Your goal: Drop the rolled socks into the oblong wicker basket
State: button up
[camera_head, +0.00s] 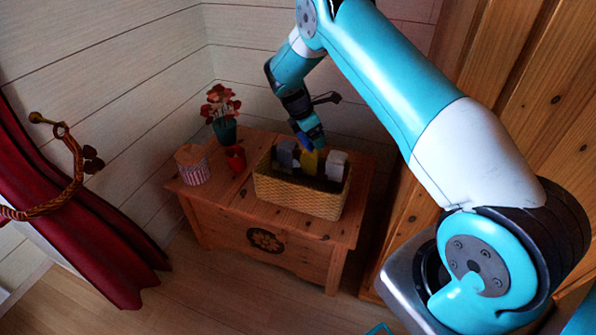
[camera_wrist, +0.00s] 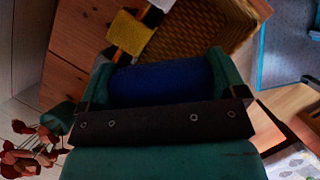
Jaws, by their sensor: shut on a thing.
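The rolled socks are a dark blue bundle (camera_wrist: 160,83) between my fingers in the wrist view; a small blue patch (camera_head: 306,141) shows at my gripper's tip in the head view. My gripper (camera_head: 310,134) is shut on them, with a teal finger at each end of the roll in the wrist view (camera_wrist: 162,75). The oblong wicker basket (camera_head: 296,198) stands on a wooden chest. In the head view my gripper is over the basket's back part. In the wrist view the woven basket (camera_wrist: 196,38) lies beyond the socks, which hide part of it.
The basket holds a yellow item (camera_head: 308,162) and pale items (camera_head: 336,165) (camera_head: 287,153). A wooden wall stands to the right.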

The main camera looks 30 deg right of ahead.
notch_tip(320, 180, down, 6)
jog(key=b, duration=0.5)
jog(key=shift+b, duration=0.35)
jog(key=o, duration=0.6)
jog(key=shift+r, duration=0.1)
jog(key=p+v, duration=0.2)
jog(key=v, duration=1.5)
jog(key=shift+s+r+p, duration=0.1)
jog(key=shift+r+p, duration=0.1)
jog(key=shift+p, duration=0.1)
